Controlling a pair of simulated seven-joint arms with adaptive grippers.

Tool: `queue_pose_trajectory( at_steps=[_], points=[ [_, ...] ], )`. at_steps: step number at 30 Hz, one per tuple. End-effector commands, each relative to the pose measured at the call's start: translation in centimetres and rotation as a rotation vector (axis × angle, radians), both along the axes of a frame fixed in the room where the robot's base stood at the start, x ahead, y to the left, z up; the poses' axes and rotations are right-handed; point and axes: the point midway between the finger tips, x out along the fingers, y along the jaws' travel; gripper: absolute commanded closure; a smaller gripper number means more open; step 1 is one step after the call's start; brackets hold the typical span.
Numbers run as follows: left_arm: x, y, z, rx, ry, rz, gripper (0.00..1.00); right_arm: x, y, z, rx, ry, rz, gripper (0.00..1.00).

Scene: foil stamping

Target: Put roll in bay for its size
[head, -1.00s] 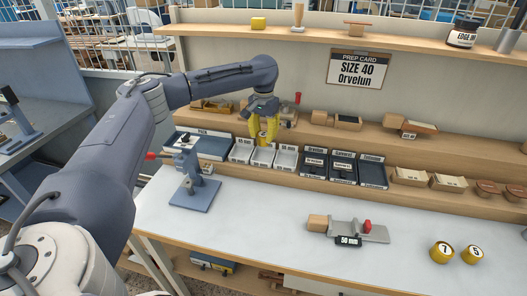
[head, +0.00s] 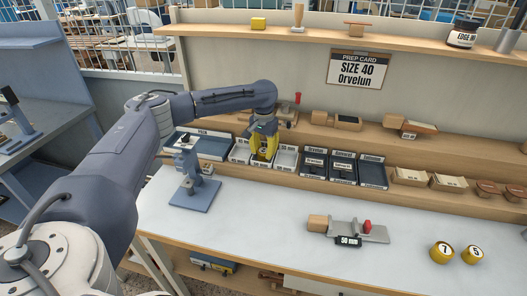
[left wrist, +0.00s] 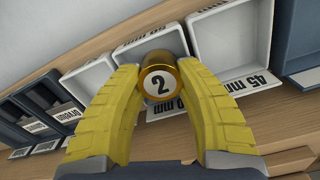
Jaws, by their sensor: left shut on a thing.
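My left gripper (head: 263,148) is shut on a gold roll marked 2, seen between the yellow fingers in the left wrist view (left wrist: 159,84). The fingers point down at the middle of three white bays; this middle bay (left wrist: 133,52) is behind the roll in the left wrist view. Its label is partly covered, with "0 mm" readable. The bay to its right there (left wrist: 235,42) reads 45 mm. I cannot tell whether the roll touches the bay floor. The prep card (head: 358,69) reads SIZE 40 Orvelun. My right gripper is not in view.
Dark trays (head: 343,168), one labelled Orvelun, stand right of the white bays. Two gold rolls marked 7 (head: 442,252) and 5 (head: 472,253) stand on the bench at right. A gauge reading 50 mm (head: 348,241) lies mid-bench. A blue stand (head: 192,190) is at left.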

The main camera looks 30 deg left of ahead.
Motion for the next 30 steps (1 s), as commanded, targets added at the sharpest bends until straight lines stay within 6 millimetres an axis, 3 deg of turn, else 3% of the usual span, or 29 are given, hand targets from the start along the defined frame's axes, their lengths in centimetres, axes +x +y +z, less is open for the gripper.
queue_pose_trajectory(
  at_steps=[7, 8, 13, 23, 30],
  points=[
    [0.0, 0.0, -0.3, 0.0, 0.001, 0.0, 0.99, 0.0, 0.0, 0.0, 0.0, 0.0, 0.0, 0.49],
    [0.0, 0.0, -0.3, -0.001, 0.001, 0.0, 0.62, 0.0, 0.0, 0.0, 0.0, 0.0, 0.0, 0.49],
    [0.0, 0.0, -0.3, 0.0, 0.001, 0.0, 0.42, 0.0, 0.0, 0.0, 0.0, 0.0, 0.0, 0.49],
    [0.0, 0.0, 0.1, 0.0, -0.001, 0.0, 0.42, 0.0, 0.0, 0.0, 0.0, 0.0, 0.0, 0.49],
    [0.1, -0.1, 3.1, -0.001, -0.003, -0.001, 0.42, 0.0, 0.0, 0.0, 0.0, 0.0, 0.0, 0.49]
  ],
)
